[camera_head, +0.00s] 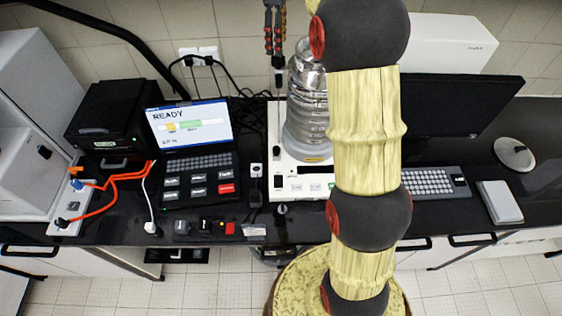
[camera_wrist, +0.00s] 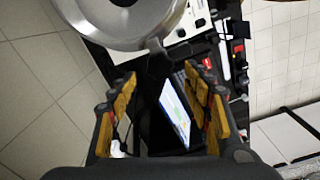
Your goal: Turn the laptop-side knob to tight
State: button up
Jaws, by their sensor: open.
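The sieve shaker (camera_head: 300,175) stands in the middle of the bench with a stack of metal sieves (camera_head: 307,110) on it. The laptop-side knob (camera_head: 278,62) is a small black knob atop the thin rod left of the stack. In the wrist view the knob (camera_wrist: 158,62) shows beside the metal lid (camera_wrist: 120,22). My gripper (camera_head: 275,48) is open just above the knob, pointing down. In the wrist view its two fingers (camera_wrist: 160,82) lie either side of the knob's line, with no clear contact. My arm hides the right side of the stack and the other knob.
The laptop (camera_head: 195,140) reads READY, left of the shaker; it also shows between my fingers in the wrist view (camera_wrist: 175,108). A black box (camera_head: 110,115) with orange cables stands further left. A monitor (camera_head: 465,110) and keyboard (camera_head: 430,182) are on the right.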

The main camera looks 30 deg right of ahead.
notch_tip(320, 180, up, 2)
jog(key=shift+w+r, duration=0.1)
jog(key=shift+r, duration=0.15)
jog(key=s+a+f+m+t+b, duration=0.1)
jog(key=s+a+f+b, duration=0.3)
jog(key=s, duration=0.5)
jog(key=s+a+f+m+t+b, duration=0.2)
jog(key=s+a+f+m+b, duration=0.2)
jog(key=s, duration=0.6)
jog(key=s+a+f+m+t+b, duration=0.1)
jog(key=s+a+f+m+b, duration=0.1)
jog(key=s+a+f+b, duration=0.4)
jog(key=s+f+b, duration=0.1)
jog(key=s+f, duration=0.2)
jog(key=shift+s+f+t+b, duration=0.2)
jog(key=shift+s+t+b, duration=0.05)
jog(key=shift+t+b, duration=0.05)
jog(key=shift+w+m, duration=0.1)
jog(key=shift+m, duration=0.2)
jog(key=s+a+f+m+t+b, duration=0.1)
jog(key=s+f+b, duration=0.3)
jog(key=s+f, duration=0.3)
notch_tip(320, 180, down, 3)
jog(key=shift+a+r+m, duration=0.1)
jog(key=shift+a+m, duration=0.2)
jog(key=shift+a, duration=0.05)
